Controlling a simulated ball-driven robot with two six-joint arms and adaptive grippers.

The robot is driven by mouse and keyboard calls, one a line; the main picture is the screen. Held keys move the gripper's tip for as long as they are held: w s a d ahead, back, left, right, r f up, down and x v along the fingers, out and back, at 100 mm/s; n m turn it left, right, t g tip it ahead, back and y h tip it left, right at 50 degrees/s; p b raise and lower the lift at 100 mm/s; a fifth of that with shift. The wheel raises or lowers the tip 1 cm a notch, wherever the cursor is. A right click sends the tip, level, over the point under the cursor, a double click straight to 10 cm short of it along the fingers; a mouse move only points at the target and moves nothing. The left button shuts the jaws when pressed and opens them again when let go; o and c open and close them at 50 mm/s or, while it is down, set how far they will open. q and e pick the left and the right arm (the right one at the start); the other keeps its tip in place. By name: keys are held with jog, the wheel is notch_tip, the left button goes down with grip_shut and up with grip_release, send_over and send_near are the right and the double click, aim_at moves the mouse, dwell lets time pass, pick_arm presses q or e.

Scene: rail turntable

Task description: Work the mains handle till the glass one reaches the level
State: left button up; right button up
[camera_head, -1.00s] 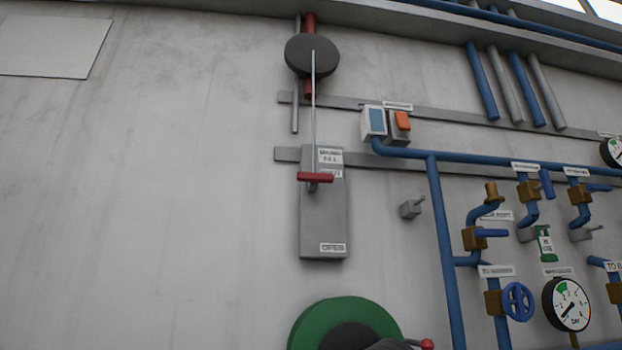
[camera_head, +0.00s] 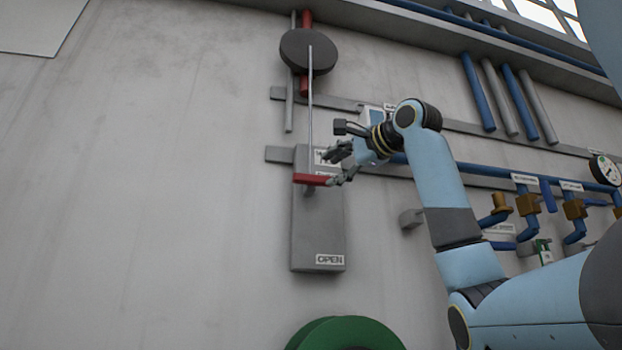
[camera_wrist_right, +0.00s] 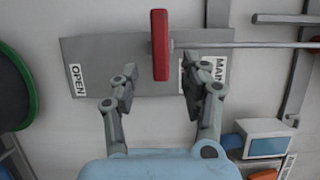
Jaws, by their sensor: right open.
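The mains handle is a red bar (camera_head: 313,179) on a grey plate (camera_head: 317,235) marked OPEN at its lower end. A thin rod runs up from it to a dark round disc (camera_head: 309,52). My right gripper (camera_head: 337,166) is open, its fingers at the right end of the red bar. In the right wrist view the red bar (camera_wrist_right: 160,45) lies ahead of the open fingers (camera_wrist_right: 157,92), between their lines; no grip on it shows. I cannot tell which thing is the glass one. My left gripper is not in view.
Blue pipes with brass valves (camera_head: 527,204) and a white gauge (camera_head: 604,170) are on the wall to the right. A green wheel (camera_head: 345,335) sits below the plate. The wall left of the plate is bare.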

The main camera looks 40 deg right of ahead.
aim_at(316, 177)
jog(key=w+p, duration=0.1)
jog(key=w, duration=0.1)
jog(key=w+p, duration=0.1)
jog(key=w, duration=0.2)
jog(key=w+p, duration=0.1)
jog(key=w, duration=0.1)
jog(key=shift+w+d+r, duration=0.1)
jog(key=shift+w+d, duration=0.2)
jog(key=shift+d, duration=0.1)
jog(key=shift+w+p, duration=0.3)
jog(key=shift+w, duration=0.05)
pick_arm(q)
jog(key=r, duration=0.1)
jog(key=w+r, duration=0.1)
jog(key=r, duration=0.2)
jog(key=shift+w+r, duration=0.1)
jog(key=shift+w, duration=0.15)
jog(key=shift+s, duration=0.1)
pick_arm(e)
jog(key=shift+c, duration=0.4)
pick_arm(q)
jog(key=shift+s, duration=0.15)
pick_arm(e)
grip_shut()
